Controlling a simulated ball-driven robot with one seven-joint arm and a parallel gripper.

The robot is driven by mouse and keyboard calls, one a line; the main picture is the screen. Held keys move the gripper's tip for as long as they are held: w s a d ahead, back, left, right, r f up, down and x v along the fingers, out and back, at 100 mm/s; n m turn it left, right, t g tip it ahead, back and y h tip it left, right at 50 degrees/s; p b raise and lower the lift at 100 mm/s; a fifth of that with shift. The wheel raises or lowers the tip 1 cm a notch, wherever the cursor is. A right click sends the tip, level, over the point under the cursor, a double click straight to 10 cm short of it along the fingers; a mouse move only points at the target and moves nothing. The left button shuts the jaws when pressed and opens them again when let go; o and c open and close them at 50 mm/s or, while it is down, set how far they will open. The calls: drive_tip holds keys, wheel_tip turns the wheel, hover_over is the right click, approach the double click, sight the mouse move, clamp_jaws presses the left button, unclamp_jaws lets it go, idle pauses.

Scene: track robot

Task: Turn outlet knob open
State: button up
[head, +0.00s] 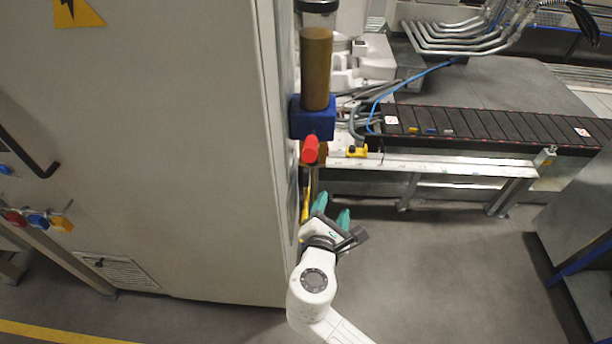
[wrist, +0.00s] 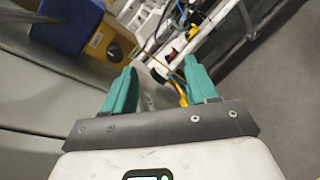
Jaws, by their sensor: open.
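A clear cylinder (head: 316,65) with brown contents stands upright on the block, beside the tall grey cabinet. The blue block is also at the upper left of the wrist view (wrist: 68,27). My gripper (head: 332,209) is open and empty, below the red knob and apart from it. Its teal fingers show spread in the wrist view (wrist: 158,72).
The grey cabinet (head: 160,150) stands close left of my gripper. A conveyor (head: 480,125) on a pale metal frame (head: 430,166) lies to the right, with cables behind the block. Open floor (head: 440,270) lies below the conveyor.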

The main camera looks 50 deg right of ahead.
drive_tip(key=w+a+r+n+t+h, duration=0.1)
drive_tip(key=w+a+n+t, duration=0.2)
drive_tip(key=w+n, duration=0.25)
drive_tip(key=x, duration=1)
drive_tip(key=shift+s+r+n+b, duration=0.2)
drive_tip(key=shift+r+n+b, duration=0.1)
drive_tip(key=shift+n, duration=0.15)
drive_tip(key=c, duration=1.1)
